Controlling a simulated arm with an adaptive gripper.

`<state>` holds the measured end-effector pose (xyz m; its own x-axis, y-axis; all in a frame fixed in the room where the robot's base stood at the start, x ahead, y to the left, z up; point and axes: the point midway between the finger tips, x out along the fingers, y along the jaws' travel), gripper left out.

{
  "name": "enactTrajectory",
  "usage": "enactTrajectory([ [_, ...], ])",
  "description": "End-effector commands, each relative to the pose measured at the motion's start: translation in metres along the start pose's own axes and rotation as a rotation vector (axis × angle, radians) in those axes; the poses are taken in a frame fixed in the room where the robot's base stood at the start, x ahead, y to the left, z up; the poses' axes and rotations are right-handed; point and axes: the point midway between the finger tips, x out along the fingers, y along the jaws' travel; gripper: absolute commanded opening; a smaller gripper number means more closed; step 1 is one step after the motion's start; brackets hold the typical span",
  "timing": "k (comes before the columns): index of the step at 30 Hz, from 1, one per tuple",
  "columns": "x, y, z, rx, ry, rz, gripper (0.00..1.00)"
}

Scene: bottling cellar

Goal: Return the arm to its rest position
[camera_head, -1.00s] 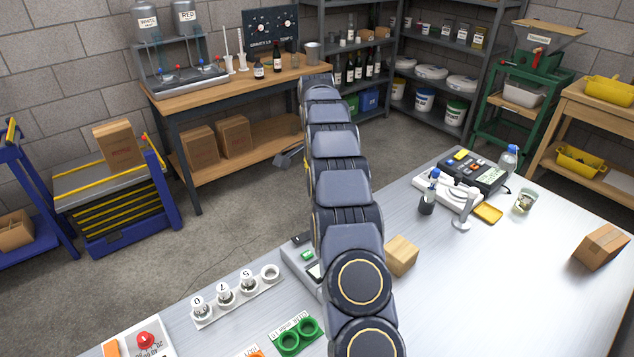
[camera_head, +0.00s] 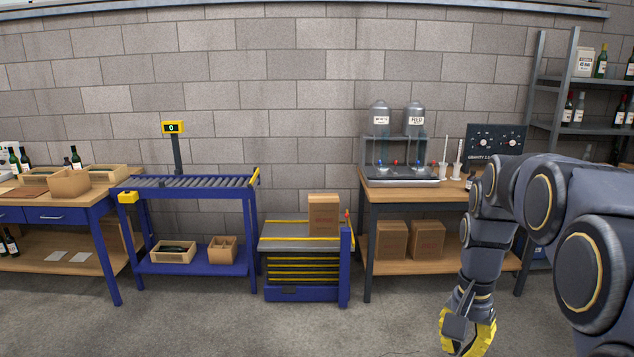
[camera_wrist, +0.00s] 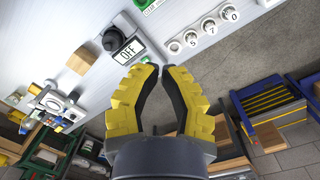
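My arm reaches in from the right of the head view, bent, with its lower part hanging down. My gripper (camera_head: 464,353) is at the end of it, low in that view, with yellow fingers in front of the concrete floor. In the wrist view its two yellow fingers (camera_wrist: 161,70) bow outward and come together at the tips, with nothing visible held. A worktop (camera_wrist: 58,17) shows beyond the fingers in the wrist view, apart from them.
A wooden bench (camera_head: 372,191) with dispensers stands behind the arm. A grey-topped lift cart (camera_head: 285,236) bears a carton (camera_head: 323,214). A blue roller stand (camera_head: 136,259) is farther left. The floor (camera_head: 215,325) in front is clear.

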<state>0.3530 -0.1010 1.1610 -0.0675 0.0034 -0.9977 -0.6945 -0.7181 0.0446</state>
Motion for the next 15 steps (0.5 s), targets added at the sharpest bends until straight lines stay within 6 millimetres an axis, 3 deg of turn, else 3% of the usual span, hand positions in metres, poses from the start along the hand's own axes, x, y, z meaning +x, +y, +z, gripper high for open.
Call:
enactTrajectory([
  [1, -0.005, 0.003, 0.026, -0.071, -0.002, 0.001, 0.0],
  [9, 0.001, 0.038, 0.147, -0.441, -0.043, 0.022, 0.0],
  [15, 0.021, 0.072, 0.212, -0.662, -0.069, 0.033, 0.0],
])
